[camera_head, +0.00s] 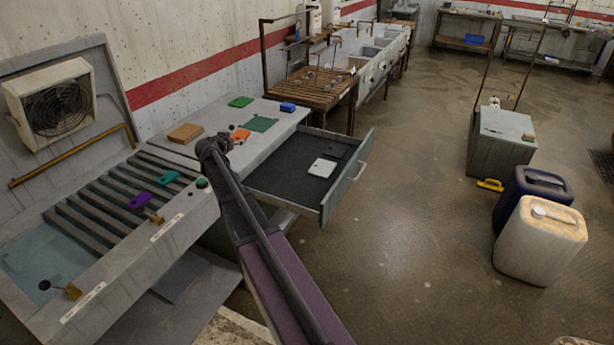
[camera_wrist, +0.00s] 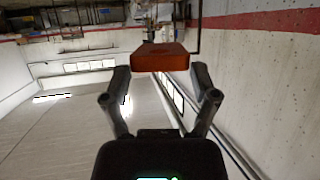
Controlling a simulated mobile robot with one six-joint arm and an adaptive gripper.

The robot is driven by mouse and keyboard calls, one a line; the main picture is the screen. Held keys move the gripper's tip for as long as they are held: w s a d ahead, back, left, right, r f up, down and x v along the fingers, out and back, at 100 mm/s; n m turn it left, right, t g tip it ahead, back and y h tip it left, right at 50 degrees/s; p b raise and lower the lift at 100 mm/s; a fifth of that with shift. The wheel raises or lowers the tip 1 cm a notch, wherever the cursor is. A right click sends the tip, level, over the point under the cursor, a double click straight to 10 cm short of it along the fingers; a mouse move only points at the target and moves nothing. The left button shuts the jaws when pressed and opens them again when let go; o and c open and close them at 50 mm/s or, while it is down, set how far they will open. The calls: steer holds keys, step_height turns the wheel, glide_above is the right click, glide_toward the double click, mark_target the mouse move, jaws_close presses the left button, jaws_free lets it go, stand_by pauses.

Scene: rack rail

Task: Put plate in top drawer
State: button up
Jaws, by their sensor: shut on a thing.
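An orange plate (camera_head: 241,134) is held at the end of my gripper (camera_head: 229,139), above or near the grey worktop; the exact height is hard to tell. In the wrist view the plate (camera_wrist: 160,57) sits between the fingertips of my gripper (camera_wrist: 161,75), which is shut on it. The top drawer (camera_head: 325,209) is pulled open to the right of my gripper. A white plate (camera_head: 322,167) lies flat on its dark floor, and a dark flat piece (camera_head: 337,149) seems to lie behind it.
The worktop (camera_head: 214,158) bears a brown block (camera_head: 185,133), green plates (camera_head: 241,101) (camera_head: 261,124) and a blue piece (camera_head: 288,107). Purple (camera_head: 143,201) and teal (camera_head: 168,177) pieces lie on the slatted rack at left. Jerrycans (camera_head: 540,240) stand on the floor at right. The drawer's near part is bare.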

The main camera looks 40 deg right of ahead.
steer(key=s+d+f+m+b, duration=0.1)
steer(key=s+d+f+b, duration=0.2)
steer(key=f+b, duration=0.6)
steer(key=s+d+f+g+h+b, duration=0.1)
steer(key=s+d+f+b, duration=0.2)
steer(key=f+b, duration=0.6)
steer(key=s+d+f+m+g+b, duration=0.1)
steer(key=s+d+f+b, duration=0.2)
steer(key=s+f+b, duration=0.3)
step_height(320, 180, down, 4)
steer(key=b, duration=0.3)
steer(key=shift+s+f+m+h, duration=0.25)
steer(key=shift+s+m+h, duration=0.05)
steer(key=shift+h, duration=0.1)
steer(key=shift+w, duration=0.1)
steer(key=b, duration=0.2)
glide_above(295, 199)
steer(key=shift+w+d+f, duration=0.2)
steer(key=shift+w+f, duration=0.05)
steer(key=shift+f, duration=0.5)
steer(key=shift+f+b, duration=1.65)
steer(key=shift+f, duration=0.1)
steer(key=shift+f, duration=0.25)
steer(key=shift+s+a+f+b, duration=0.2)
steer(key=shift+s+b, duration=0.1)
steer(key=shift+b, duration=0.35)
